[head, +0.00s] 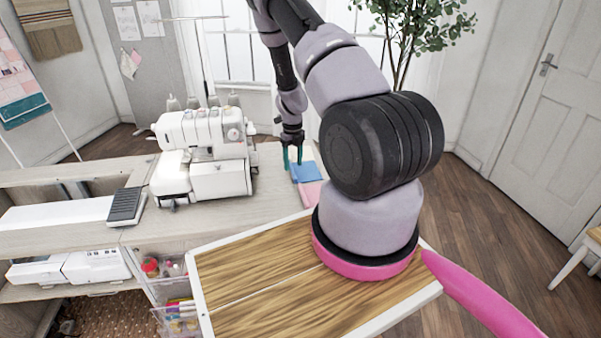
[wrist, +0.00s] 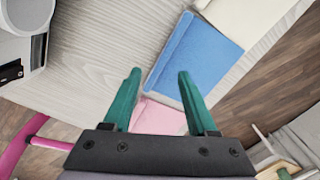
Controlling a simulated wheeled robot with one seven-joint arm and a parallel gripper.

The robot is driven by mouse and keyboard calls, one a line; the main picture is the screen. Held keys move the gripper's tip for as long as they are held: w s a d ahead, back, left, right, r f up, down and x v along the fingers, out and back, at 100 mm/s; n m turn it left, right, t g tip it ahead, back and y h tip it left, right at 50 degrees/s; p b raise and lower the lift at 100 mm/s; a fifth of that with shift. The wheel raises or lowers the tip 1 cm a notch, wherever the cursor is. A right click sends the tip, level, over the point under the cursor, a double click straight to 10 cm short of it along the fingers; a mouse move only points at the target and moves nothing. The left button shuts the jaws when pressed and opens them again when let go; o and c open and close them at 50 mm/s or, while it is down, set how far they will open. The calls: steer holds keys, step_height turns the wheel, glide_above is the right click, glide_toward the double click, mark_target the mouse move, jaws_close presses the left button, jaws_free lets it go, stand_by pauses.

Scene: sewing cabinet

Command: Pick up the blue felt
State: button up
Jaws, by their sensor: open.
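The blue felt (head: 305,172) lies flat on the cabinet top, right of the white sewing machine. In the wrist view the blue felt (wrist: 197,58) lies between a cream felt (wrist: 240,18) and a pink felt (wrist: 157,117), with one long side looking folded or rolled. My gripper (head: 292,160) is above the felt pieces, pointing down. In the wrist view my gripper (wrist: 158,75) is open and empty, its green fingers apart. The right finger overlaps the near part of the blue felt in the picture; the left finger is over bare tabletop. I cannot tell the height between them.
A white serger (head: 203,150) stands left of the felts, with a black foot-like pad (head: 126,205) farther left. The cabinet top's right edge (wrist: 262,62) runs close beside the felts, with wooden floor beyond. A clear drawer unit (head: 172,290) is in front.

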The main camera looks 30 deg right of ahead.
mark_target(293, 171)
steer(key=shift+w+f, duration=0.1)
steer(key=shift+f, duration=1.5)
